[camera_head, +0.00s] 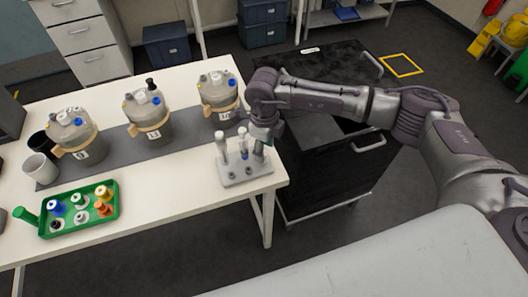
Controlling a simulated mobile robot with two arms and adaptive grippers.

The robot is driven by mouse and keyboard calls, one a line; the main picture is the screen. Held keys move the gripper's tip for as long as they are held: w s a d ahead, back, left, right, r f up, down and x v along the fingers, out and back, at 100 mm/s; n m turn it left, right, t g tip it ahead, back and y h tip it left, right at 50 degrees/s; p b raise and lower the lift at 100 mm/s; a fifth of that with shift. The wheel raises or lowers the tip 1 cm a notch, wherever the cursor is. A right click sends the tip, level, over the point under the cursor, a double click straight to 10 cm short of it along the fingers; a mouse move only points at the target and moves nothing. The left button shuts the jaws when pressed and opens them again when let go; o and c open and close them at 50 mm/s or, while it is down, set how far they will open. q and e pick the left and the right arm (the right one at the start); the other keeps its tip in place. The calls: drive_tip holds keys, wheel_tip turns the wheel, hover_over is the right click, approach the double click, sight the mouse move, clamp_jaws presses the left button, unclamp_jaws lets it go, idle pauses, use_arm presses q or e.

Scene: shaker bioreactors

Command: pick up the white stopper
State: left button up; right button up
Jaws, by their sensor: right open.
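A green tray (113,212) on the left of the white table holds several small coloured stoppers or caps. A whitish one (80,199) stands in its back row, beside a blue one (57,208). A grey rack (232,178) near the table's right end holds upright tubes; two have white tops, the left tube (220,140) and the middle tube (242,136). I cannot tell which white piece is the stopper. My right gripper (263,138) is open, pointing down over the rack's right side, close to a darker tube (259,150). Its fingers are small and partly unclear, so contact cannot be told. My left gripper is not in view.
Three lidded grey vessels (151,124) stand on a dark mat (184,130) behind the rack. A white cup (41,168) and a black cup stand at the left. A black cabinet (330,165) is right of the table. Table surface between tray and rack is clear.

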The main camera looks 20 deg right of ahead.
drive_tip(key=shift+f, duration=1.3)
drive_tip(key=c, duration=0.9)
drive_tip(key=shift+o, duration=0.2)
